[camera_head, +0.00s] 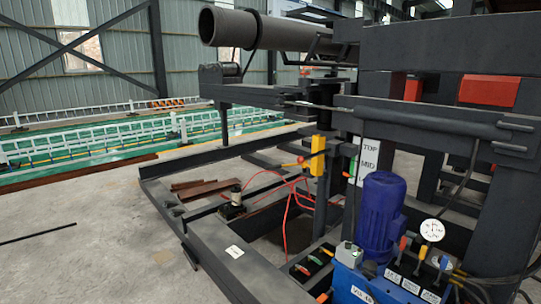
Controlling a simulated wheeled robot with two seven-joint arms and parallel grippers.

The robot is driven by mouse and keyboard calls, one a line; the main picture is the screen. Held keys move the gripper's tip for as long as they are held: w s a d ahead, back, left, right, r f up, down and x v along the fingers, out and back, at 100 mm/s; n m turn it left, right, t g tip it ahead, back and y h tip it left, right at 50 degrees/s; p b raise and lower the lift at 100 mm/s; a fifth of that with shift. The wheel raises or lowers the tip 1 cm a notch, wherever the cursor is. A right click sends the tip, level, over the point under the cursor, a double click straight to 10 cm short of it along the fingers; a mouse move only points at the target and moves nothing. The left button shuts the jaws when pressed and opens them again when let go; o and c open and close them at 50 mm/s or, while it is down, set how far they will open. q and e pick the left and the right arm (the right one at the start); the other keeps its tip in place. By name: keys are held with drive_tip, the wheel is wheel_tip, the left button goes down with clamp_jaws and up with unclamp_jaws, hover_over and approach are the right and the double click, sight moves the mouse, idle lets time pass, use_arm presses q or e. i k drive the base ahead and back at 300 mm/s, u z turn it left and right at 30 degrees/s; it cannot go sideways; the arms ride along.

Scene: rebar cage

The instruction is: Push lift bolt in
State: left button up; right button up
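Neither of my grippers is in the head view. A large dark metal machine frame (430,128) fills the right side. I cannot tell for certain which part is the lift bolt. A thin horizontal rod (320,106) runs along the side of the frame's beam. A yellow block (318,165) sits on a dark upright post, left of a white sign reading TOP and MID (367,160).
A blue motor (381,218) stands at front right beside a gauge (432,230) and coloured levers (403,243). A thick pipe (265,30) juts left above. Red hoses (290,195) loop over the low base frame (215,255). Bare floor (80,240) lies left.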

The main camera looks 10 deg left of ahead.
sight(300, 160)
drive_tip(key=u, duration=0.05)
drive_tip(key=i, duration=0.9)
drive_tip(key=z, duration=0.75)
drive_tip(key=i, duration=0.45)
drive_tip(key=z, duration=0.4)
